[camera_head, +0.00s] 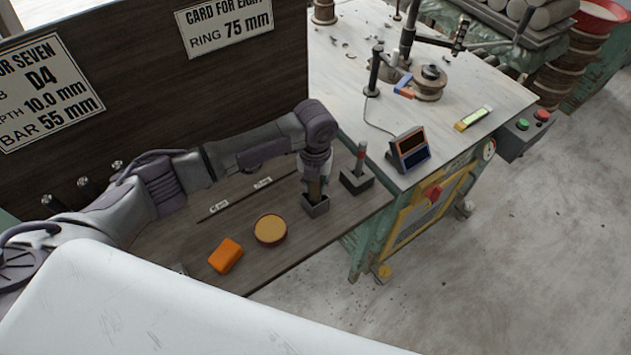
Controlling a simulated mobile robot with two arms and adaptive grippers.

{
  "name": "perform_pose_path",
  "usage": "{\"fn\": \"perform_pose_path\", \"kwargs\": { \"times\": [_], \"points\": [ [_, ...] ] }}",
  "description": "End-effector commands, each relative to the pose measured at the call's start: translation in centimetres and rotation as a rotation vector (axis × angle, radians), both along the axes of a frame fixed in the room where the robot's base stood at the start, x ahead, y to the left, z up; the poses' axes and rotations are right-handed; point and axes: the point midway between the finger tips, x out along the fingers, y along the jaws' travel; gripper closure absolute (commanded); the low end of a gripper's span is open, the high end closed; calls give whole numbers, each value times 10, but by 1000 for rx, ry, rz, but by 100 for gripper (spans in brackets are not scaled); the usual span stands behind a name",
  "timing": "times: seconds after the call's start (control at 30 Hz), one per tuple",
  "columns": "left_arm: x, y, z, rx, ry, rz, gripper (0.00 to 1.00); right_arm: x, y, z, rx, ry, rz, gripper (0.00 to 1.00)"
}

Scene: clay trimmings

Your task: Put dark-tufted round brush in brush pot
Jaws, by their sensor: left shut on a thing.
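My right gripper is not in view.
On the shelf, a round tan-filled dish (270,230) and an orange block (226,256) lie nearer me. A thin marked strip (236,199) lies behind them. A dark panel with cards rises at the back. A worktable with a small display (409,150) stands right.

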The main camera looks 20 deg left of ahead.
Motion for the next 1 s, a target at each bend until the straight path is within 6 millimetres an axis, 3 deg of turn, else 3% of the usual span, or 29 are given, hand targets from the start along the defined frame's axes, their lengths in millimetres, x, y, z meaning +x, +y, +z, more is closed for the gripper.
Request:
{"fn": "perform_pose_path", "kwargs": {
  "times": [0.3, 0.33, 0.47, 0.77, 1.0],
  "points": [
    [0, 0, -4, -1, 0, 0, 100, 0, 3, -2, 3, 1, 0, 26],
    [0, 0, -3, -1, -1, 0, 66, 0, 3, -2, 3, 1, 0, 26],
    [0, 0, -3, -1, 0, 0, 46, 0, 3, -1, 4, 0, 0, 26],
    [0, 0, -1, -1, -1, 0, 46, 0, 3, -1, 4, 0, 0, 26],
    [1, 0, 28, -1, -5, 0, 46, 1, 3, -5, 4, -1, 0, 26]
  ]
}}
